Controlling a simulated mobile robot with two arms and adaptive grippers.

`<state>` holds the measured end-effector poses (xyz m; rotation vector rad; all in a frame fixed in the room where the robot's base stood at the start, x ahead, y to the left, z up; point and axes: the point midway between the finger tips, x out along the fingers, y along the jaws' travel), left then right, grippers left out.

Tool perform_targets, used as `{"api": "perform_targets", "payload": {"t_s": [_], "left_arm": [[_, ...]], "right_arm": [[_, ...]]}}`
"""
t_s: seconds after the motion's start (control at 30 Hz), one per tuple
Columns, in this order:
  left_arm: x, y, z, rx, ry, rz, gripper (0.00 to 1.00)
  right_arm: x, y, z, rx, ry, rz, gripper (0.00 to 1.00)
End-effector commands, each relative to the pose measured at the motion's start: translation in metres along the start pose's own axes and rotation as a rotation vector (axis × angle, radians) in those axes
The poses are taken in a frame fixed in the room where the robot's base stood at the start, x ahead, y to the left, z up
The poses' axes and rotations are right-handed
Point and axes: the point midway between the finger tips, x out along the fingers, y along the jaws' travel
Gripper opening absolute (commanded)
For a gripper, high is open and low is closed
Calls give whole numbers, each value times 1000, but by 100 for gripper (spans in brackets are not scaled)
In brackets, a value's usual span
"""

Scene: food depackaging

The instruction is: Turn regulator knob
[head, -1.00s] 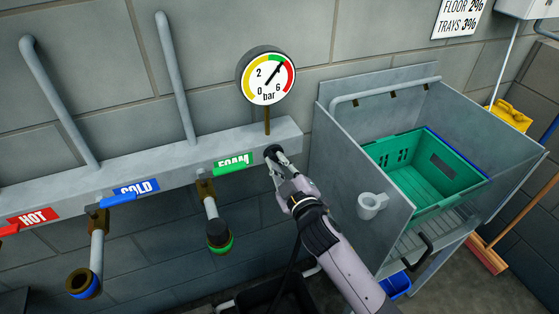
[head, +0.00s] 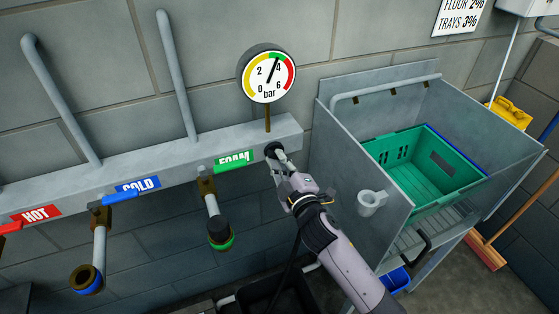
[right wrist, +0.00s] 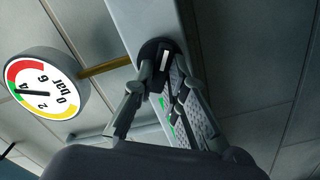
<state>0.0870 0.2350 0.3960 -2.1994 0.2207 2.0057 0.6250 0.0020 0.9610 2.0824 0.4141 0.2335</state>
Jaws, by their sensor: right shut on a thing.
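The regulator knob (head: 271,151) is a round black knob at the right end of the grey pipe rail, below the gauge. In the right wrist view the knob (right wrist: 150,52) shows a white mark on its face. My right gripper (head: 280,157) is shut on the knob, with its fingers on either side of it. The right wrist view shows the fingers (right wrist: 158,82) around the knob. The pressure gauge (head: 267,76) stands above the knob; its needle points up and slightly right, into the green band between 2 and 4. My left gripper is out of view.
The rail carries the HOT (head: 36,216), COLD (head: 138,187) and FOAM (head: 234,160) labels with hose outlets below. A steel sink (head: 362,153) holding a green crate (head: 410,180) stands to the right. A white cup-shaped holder (head: 370,204) is on its side.

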Motion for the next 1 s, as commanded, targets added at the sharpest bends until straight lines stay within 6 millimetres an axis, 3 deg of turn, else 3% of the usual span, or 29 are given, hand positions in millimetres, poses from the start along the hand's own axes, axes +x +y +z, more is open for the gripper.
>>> {"api": "perform_targets", "payload": {"t_s": [0.07, 0.1, 0.4, 0.77, 1.0], "left_arm": [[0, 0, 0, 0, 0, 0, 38], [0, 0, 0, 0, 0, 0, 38], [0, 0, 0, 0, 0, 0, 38], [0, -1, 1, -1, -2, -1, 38], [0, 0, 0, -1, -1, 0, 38]], "right_arm": [[0, 0, 0, 1, 1, -1, 0], [0, 0, 0, 1, 1, -1, 14], [0, 0, 0, 2, 1, 0, 32], [-6, -1, 1, 2, -1, -1, 32], [-49, -2, 1, 2, -1, -2, 32]]}}
